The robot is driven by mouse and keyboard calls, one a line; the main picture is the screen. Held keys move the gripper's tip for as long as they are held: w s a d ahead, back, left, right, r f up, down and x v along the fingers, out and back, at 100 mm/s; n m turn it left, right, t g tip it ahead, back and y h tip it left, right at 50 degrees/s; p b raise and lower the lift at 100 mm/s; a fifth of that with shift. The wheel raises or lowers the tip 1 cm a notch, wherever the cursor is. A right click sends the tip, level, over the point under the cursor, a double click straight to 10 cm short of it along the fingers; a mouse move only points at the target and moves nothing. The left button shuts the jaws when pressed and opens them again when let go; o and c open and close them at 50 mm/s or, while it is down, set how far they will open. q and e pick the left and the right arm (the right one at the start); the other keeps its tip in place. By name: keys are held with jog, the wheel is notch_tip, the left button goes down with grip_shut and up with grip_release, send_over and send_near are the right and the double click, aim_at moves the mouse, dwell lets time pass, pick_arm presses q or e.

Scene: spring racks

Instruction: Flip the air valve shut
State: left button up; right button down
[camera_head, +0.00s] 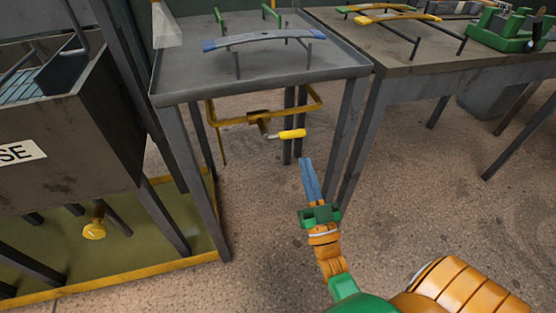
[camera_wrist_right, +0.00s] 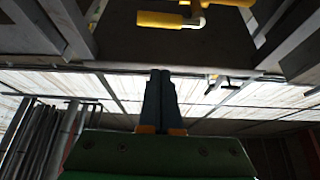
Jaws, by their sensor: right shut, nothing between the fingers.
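The air valve's lever (camera_head: 292,134) has a yellow grip and points to the right, roughly level, under the front of the grey table. It joins a small brown valve body (camera_head: 262,124) on a yellow pipe. In the right wrist view the yellow lever grip (camera_wrist_right: 165,19) shows at the top, beyond the fingers. My right gripper (camera_head: 306,162) has its long blue fingers shut and empty. Its tips are just below and right of the lever grip in the head view, and appear apart from it. The right gripper (camera_wrist_right: 160,74) also shows in its wrist view. My left gripper is not in view.
The grey table (camera_head: 180,88) carries a blue leaf spring (camera_head: 262,38) on a stand; its legs flank the valve area. A second table (camera_head: 400,62) stands at right. A dark bin (camera_head: 90,140) and yellow-edged tray stand at left. Floor in front is clear.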

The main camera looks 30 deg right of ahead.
notch_tip(320, 180, up, 5)
jog(key=p, duration=0.1)
send_over(296, 137)
jog(key=s+a, duration=0.1)
jog(key=s, duration=0.2)
jog(key=shift+w+a+f+b, duration=0.1)
jog(key=shift+w+f+b, duration=0.25)
jog(key=shift+f, duration=0.3)
jog(key=shift+w+f+b, duration=0.25)
jog(key=shift+f+b, duration=0.1)
jog(key=shift+f, duration=0.25)
jog(key=shift+w+f, duration=0.1)
jog(key=shift+f, duration=0.25)
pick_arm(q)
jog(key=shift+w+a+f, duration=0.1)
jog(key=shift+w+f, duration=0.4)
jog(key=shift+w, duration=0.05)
pick_arm(e)
jog(key=shift+f, duration=0.2)
